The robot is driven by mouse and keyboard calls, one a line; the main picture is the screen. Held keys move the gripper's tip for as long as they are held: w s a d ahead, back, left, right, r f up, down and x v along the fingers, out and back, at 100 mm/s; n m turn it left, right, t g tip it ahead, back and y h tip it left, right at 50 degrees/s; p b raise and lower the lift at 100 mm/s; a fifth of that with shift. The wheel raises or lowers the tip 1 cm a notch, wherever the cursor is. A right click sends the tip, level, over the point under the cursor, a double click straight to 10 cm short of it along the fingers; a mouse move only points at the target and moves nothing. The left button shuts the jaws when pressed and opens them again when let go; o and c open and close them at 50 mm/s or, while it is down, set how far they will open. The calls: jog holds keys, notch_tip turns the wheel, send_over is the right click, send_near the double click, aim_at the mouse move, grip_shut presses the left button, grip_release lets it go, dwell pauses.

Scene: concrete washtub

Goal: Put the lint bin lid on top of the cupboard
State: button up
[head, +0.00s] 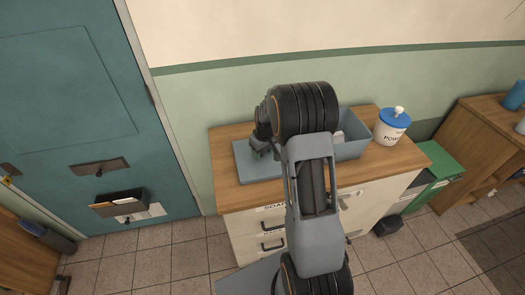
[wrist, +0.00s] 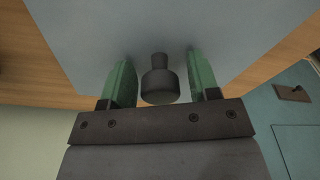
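The lint bin lid (head: 247,172) is a flat blue-grey plate lying on the left part of the cupboard's wooden top (head: 235,197). The lid fills much of the wrist view (wrist: 230,30), with its dark knob (wrist: 160,84) standing up from it. My gripper (head: 258,150) is over the lid, partly hidden by my arm in the head view. In the wrist view its two green fingers (wrist: 161,80) stand apart on either side of the knob, with a gap on each side. An open blue-grey bin (head: 353,150) stands right of the lid, partly behind my arm.
A white pot with a blue lid (head: 392,126) stands at the cupboard's right end. The wall (head: 200,110) is close behind. A teal door (head: 75,120) is at left. A green-lidded container (head: 438,165) and a wooden shelf unit (head: 480,140) are at right.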

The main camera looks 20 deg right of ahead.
notch_tip(320, 180, up, 12)
jog(key=s, duration=0.1)
jog(key=s+a+r+m+t, duration=0.1)
jog(key=s+a, duration=0.2)
jog(key=s, duration=0.4)
jog(key=s+a+r, duration=0.2)
jog(key=s+a, duration=0.2)
jog(key=s, duration=0.3)
jog(key=s+a+r+m+t, duration=0.1)
jog(key=s+a+r, duration=0.1)
jog(key=s, duration=0.5)
jog(key=shift+a+m+t, duration=0.3)
jog(key=shift+a, duration=0.6)
